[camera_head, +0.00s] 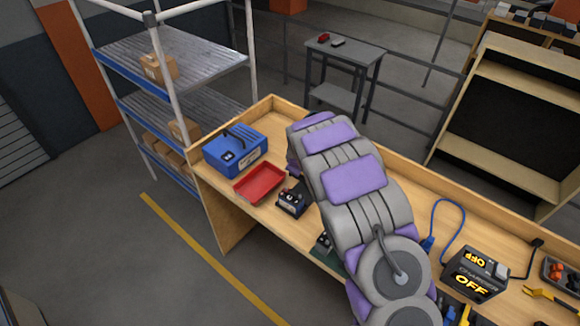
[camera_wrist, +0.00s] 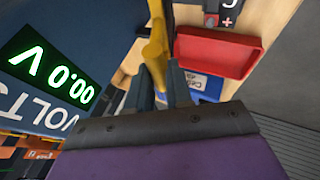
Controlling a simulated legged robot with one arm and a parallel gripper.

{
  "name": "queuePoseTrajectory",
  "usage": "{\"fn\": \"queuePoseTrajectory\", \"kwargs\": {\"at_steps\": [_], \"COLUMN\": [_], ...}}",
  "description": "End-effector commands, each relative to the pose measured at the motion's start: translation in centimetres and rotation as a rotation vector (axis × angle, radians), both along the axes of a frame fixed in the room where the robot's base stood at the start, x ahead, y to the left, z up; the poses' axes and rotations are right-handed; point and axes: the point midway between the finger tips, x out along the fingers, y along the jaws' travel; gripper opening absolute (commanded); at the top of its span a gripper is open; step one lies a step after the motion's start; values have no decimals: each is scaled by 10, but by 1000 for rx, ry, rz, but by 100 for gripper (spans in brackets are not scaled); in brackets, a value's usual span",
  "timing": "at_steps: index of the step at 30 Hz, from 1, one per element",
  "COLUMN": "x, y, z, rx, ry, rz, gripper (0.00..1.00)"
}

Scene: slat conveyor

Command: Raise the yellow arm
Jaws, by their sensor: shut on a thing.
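The yellow arm (camera_wrist: 155,48) shows in the wrist view as a narrow yellow bar running from the top edge down between my fingers. My gripper (camera_wrist: 160,72) is shut on it, with one dark finger on each side. A dark blue panel (camera_wrist: 85,25) with a green display reading 00.0 V and the word VOLTS, turned over in the picture, stands at the left. In the head view my own arm covers the gripper, and I cannot make out the yellow arm there.
On the wooden bench (camera_head: 285,115) are a blue box (camera_head: 222,160), a red tray (camera_head: 258,184), a dark battery (camera_head: 292,200) and a charger (camera_head: 475,275) reading OFF. The red tray (camera_wrist: 215,50) is close right of my fingers. Shelving (camera_head: 165,50) stands behind left.

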Motion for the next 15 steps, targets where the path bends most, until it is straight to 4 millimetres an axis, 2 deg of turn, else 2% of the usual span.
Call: {"fn": "queuePoseTrajectory", "kwargs": {"at_steps": [1, 9, 15], "x": [-10, 2, 9], "y": [-13, -22, -18], "z": [-22, -16, -8], "rx": [13, 111, 159], "ry": [63, 180, 241], "rz": [-15, -11, -6], "gripper": [0, 0, 0]}}
